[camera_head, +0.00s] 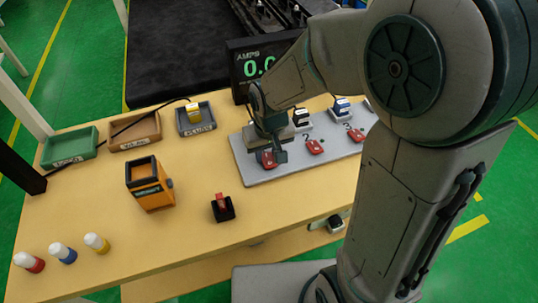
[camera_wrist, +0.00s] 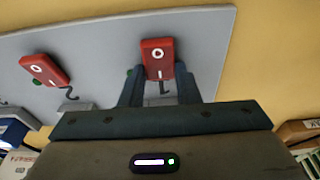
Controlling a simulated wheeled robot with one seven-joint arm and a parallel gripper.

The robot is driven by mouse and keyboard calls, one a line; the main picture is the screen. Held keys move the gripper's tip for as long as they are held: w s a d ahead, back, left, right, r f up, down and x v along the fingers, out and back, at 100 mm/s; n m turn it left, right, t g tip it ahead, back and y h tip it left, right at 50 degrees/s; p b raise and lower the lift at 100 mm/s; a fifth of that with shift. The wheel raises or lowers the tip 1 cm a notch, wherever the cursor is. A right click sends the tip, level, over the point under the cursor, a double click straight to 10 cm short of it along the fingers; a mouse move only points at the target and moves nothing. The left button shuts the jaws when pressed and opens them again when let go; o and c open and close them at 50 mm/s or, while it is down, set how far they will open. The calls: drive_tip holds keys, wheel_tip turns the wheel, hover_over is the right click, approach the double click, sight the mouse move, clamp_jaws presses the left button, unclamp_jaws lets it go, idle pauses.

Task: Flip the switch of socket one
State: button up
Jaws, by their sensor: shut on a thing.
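A grey panel (camera_head: 247,165) on the table carries a row of red switches. The leftmost red switch (camera_head: 268,160) in the head view is partly hidden by my gripper (camera_head: 270,148). In the wrist view this red switch (camera_wrist: 157,57), with a white circle and bar on it, stands between the two fingers of my gripper (camera_wrist: 158,80), which are shut on it. Another red switch (camera_wrist: 45,69) shows at the left in the wrist view. It also shows in the head view (camera_head: 315,146), with a further red switch (camera_head: 355,134) to its right. The socket numbers cannot be read.
A black AMPS display (camera_head: 240,80) stands behind the panel, its reading partly hidden. A black plug (camera_head: 301,117) and a blue plug (camera_head: 341,105) stand at the panel's back. An orange device (camera_head: 149,185) and a black block (camera_head: 223,212) with a red lever stand left.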

drive_tip(key=t+b, duration=0.1)
drive_tip(key=b, duration=0.1)
drive_tip(key=t+b, duration=0.1)
drive_tip(key=b, duration=0.1)
drive_tip(key=shift+s+d+f+y, duration=0.1)
drive_tip(key=shift+s+f+y, duration=0.15)
drive_tip(key=shift+y, duration=0.15)
drive_tip(key=shift+s+r+t+b, duration=0.1)
drive_tip(key=shift+r+t+b, duration=0.2)
drive_tip(key=shift+t+b, duration=0.25)
drive_tip(key=o, duration=1)
drive_tip(key=shift+s+r, duration=0.1)
drive_tip(key=shift+r, duration=0.35)
drive_tip(key=p+v, duration=0.1)
drive_tip(key=v, duration=1.2)
drive_tip(key=shift+d+f, duration=0.1)
drive_tip(key=shift+d, duration=0.05)
